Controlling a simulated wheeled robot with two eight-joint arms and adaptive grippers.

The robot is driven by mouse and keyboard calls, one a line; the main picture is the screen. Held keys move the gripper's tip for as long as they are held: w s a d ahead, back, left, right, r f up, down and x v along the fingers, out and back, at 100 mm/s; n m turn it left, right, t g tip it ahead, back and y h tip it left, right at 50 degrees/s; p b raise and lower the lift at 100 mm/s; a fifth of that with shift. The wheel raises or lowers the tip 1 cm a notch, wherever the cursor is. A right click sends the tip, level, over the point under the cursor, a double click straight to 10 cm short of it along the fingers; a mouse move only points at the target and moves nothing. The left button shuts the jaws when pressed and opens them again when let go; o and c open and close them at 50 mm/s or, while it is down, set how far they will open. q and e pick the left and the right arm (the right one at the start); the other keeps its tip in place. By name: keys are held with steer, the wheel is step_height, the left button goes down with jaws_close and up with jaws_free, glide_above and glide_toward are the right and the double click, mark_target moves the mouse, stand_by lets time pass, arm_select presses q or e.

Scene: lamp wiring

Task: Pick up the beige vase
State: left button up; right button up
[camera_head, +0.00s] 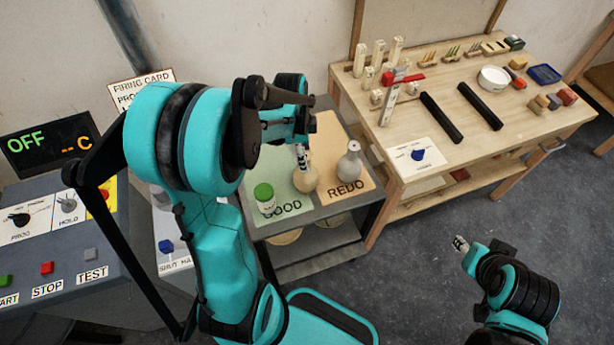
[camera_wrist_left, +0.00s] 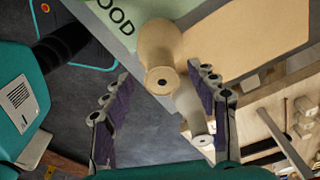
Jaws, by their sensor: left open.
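The beige vase (camera_head: 306,180) stands upright on the cart top, near the border of the green and beige panels. In the left wrist view the vase (camera_wrist_left: 160,45) shows its round body and open mouth. My left gripper (camera_head: 301,156) is above it, its fingers spread. In the left wrist view the gripper (camera_wrist_left: 160,76) has one finger to each side of the vase's neck, with gaps showing and nothing gripped. My right gripper (camera_head: 461,243) is far off over the floor at the lower right; its finger opening is too small to judge.
A grey vase (camera_head: 349,165) stands close to the right on the REDO panel (camera_head: 350,190). A green-lidded white jar (camera_head: 265,199) stands on the GOOD panel (camera_head: 294,207) at left. A wooden workbench (camera_head: 460,150) is at right, a control console (camera_head: 60,245) at left.

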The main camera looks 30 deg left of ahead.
arm_select(q)
steer(key=f, duration=0.3)
steer(key=shift+w+d+f+b, duration=0.1)
steer(key=shift+w+f+b, duration=0.1)
steer(key=shift+b, duration=0.15)
steer(key=shift+r, duration=0.1)
jaws_close()
